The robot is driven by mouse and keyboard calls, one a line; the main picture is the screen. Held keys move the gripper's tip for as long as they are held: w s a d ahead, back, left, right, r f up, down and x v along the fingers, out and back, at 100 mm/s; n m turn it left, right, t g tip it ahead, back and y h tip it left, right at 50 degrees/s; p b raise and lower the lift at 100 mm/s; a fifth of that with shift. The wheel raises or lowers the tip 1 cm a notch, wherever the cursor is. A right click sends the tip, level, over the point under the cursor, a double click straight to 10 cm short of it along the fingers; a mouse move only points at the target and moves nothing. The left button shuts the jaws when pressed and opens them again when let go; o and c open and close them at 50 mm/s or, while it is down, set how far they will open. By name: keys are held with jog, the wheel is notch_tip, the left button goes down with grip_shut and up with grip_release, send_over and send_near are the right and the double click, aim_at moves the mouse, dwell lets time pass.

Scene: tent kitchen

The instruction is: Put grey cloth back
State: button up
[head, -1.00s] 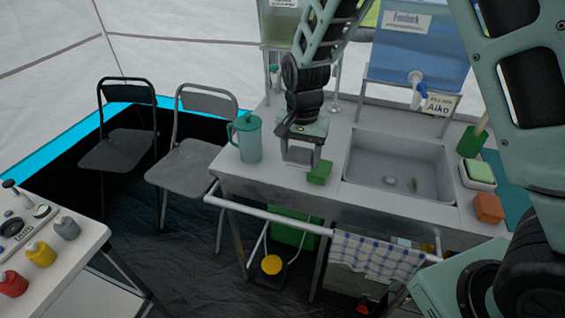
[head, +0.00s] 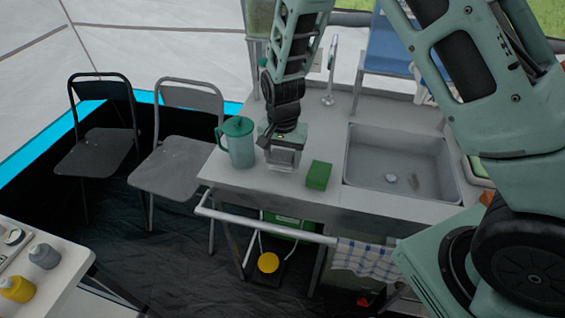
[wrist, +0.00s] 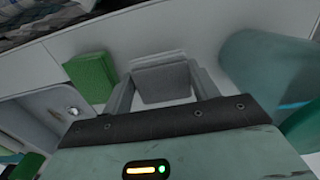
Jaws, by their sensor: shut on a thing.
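My gripper (head: 284,160) is over the counter, between the teal jug and the green block. In the wrist view its two fingers (wrist: 165,95) are shut on a folded grey piece, which looks like the grey cloth (wrist: 165,84). Its lower side is hidden, so I cannot tell whether it touches the counter. In the head view the cloth is hard to tell from the grey fingers.
The teal jug (head: 238,143) stands close on the left, the green block (head: 318,175) close on the right. The sink (head: 400,165) lies further right. A rail (head: 260,224) with a checked towel (head: 365,262) runs along the front. Two folding chairs (head: 178,170) stand left.

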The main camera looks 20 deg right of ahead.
aim_at(283, 165)
jog(key=shift+f, duration=1.4)
jog(key=shift+f, duration=0.2)
jog(key=o, duration=0.9)
jog(key=shift+r, duration=0.1)
jog(key=shift+o, duration=0.2)
